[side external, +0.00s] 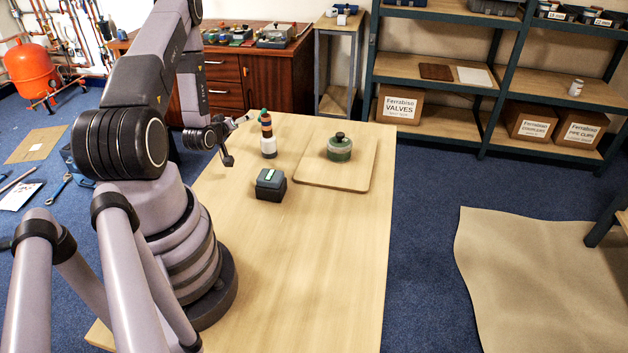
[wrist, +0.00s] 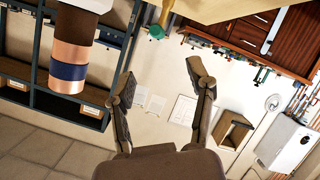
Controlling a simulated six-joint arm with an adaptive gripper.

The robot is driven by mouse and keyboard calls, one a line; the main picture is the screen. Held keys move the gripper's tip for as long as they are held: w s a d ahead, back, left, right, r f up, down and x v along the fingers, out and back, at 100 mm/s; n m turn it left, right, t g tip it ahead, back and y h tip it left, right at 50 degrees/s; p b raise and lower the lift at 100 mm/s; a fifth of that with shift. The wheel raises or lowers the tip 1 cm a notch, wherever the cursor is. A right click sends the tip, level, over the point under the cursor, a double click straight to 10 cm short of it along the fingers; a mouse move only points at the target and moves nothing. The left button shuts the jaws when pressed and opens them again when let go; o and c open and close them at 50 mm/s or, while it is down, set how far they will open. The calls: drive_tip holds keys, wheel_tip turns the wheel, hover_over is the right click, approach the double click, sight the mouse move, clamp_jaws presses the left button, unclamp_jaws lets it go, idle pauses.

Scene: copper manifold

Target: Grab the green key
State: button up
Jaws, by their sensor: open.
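A small green piece, likely the green key (side external: 264,111), shows at the top of a stacked form in the side view. In the wrist view a teal-green knob on a brownish stem (wrist: 156,32) shows beyond my fingers, above centre; it looks like the same piece. A cylinder with copper, blue, brown and white bands (side external: 268,146) stands upright on the table; it also shows large at the upper left of the wrist view (wrist: 68,72). My gripper (side external: 236,140) is open and empty, left of this cylinder and apart from it; its fingers (wrist: 160,78) frame only background.
A dark grey box (side external: 270,185) sits on the table in front of the cylinder. A green round pot with a dark knob (side external: 339,148) stands on a wooden board (side external: 354,178) to the right. The front of the table (side external: 310,270) is clear.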

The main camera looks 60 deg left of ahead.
sight(262, 111)
drive_tip(key=x, duration=1.3)
drive_tip(key=shift+w+r, duration=0.1)
drive_tip(key=shift+w, duration=0.2)
clamp_jaws()
